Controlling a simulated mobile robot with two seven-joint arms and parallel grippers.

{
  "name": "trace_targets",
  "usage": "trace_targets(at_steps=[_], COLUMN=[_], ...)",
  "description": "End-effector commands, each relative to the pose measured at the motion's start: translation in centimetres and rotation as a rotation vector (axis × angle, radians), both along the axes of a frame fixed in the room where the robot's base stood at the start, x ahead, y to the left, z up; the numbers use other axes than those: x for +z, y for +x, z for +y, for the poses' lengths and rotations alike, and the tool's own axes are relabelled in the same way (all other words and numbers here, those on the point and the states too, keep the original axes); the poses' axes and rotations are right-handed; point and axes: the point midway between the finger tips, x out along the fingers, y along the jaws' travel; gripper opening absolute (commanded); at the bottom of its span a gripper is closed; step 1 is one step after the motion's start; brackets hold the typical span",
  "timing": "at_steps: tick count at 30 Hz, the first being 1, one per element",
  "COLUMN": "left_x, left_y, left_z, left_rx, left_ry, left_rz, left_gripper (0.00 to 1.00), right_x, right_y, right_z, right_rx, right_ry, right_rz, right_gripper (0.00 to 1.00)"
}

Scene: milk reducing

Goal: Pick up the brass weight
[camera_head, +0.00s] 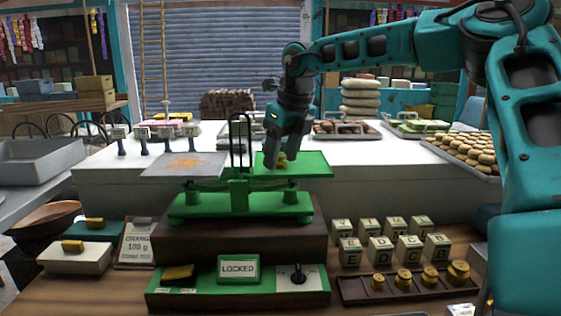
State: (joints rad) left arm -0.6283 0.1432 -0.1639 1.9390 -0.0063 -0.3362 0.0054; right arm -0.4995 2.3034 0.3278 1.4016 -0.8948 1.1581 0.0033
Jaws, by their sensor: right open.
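A small brass weight (282,160) sits on the green right pan (312,165) of a green balance scale (240,200). My right gripper (276,152) reaches down over this pan, with its fingertips close to the weight and partly hiding it. The gripper is open; whether a finger touches the weight cannot be told. Several more brass weights (430,277) stand in a dark wooden rack (407,293) at the lower right. My left gripper is not in view.
The left pan (185,164) holds orange powder. A sign reading LOCKED (239,268) and a dial (297,275) are on the green front base. Lettered cubes (381,249) stand behind the rack. A tray of round pastries (467,150) is at right, near my arm.

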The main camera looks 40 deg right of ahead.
Motion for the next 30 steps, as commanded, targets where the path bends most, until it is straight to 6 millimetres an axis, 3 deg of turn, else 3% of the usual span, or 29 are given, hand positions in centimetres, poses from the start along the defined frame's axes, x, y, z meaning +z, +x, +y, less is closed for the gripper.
trace_targets(at_steps=[5, 23, 30], left_x=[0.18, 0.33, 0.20], left_y=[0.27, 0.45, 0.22], left_z=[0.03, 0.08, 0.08], left_rx=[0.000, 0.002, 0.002], left_ry=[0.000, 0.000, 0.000], left_rz=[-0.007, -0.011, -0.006], left_gripper=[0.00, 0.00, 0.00], right_x=[-0.01, 0.03, 0.08], right_y=[0.00, 0.00, 0.01], right_z=[0.00, -0.01, 0.00], right_rx=[0.000, 0.000, 0.001], right_ry=[0.000, -0.001, -0.001], right_rz=[0.000, 0.000, -0.001], right_gripper=[0.58, 0.01, 0.00])
